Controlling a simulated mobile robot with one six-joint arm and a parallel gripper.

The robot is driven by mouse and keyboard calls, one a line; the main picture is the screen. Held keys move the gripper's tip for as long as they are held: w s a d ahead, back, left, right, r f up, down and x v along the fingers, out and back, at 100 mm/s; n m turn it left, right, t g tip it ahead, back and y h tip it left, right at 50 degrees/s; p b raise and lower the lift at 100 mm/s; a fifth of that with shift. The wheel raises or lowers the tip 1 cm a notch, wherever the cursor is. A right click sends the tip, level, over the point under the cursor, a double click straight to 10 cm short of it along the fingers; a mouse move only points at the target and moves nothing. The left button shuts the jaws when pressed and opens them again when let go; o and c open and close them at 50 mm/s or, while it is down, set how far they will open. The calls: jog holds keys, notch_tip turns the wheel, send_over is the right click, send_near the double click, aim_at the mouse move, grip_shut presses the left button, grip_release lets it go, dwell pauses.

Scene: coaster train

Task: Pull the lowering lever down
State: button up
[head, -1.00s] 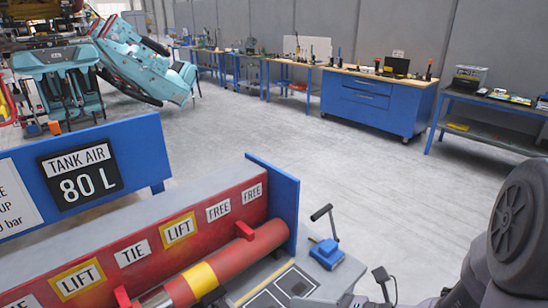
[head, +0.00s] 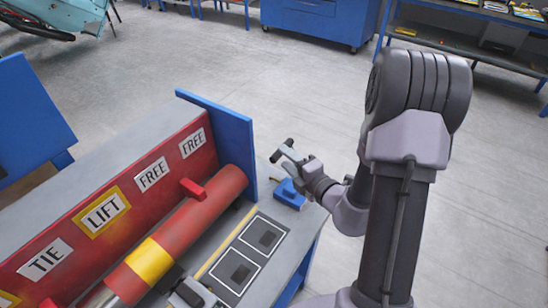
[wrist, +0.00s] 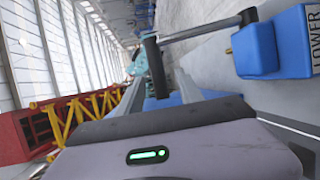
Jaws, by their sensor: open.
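The lowering lever has a blue base (head: 288,194) on the grey bench end, right of the blue end plate. In the wrist view its base (wrist: 256,46) bears a label reading LOWER. A metal rod (wrist: 198,32) runs from the base to a black handle (wrist: 154,66). My gripper (wrist: 150,82) is open, and the handle appears between its fingertips. I cannot tell whether the fingers touch it. In the head view my gripper (head: 289,156) is at the raised handle, and the fingers partly hide the lever.
A red-and-yellow cylinder (head: 152,262) lies along the red panel with LIFT, TIE and FREE labels. The blue end plate (head: 222,148) stands left of the lever. The floor (head: 300,90) beyond is clear. Blue workbenches (head: 318,18) stand at the back.

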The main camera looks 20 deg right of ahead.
jog(key=b+x, duration=0.1)
jog(key=x, duration=0.6)
jog(key=shift+r, duration=0.1)
grip_shut()
dwell(1.1)
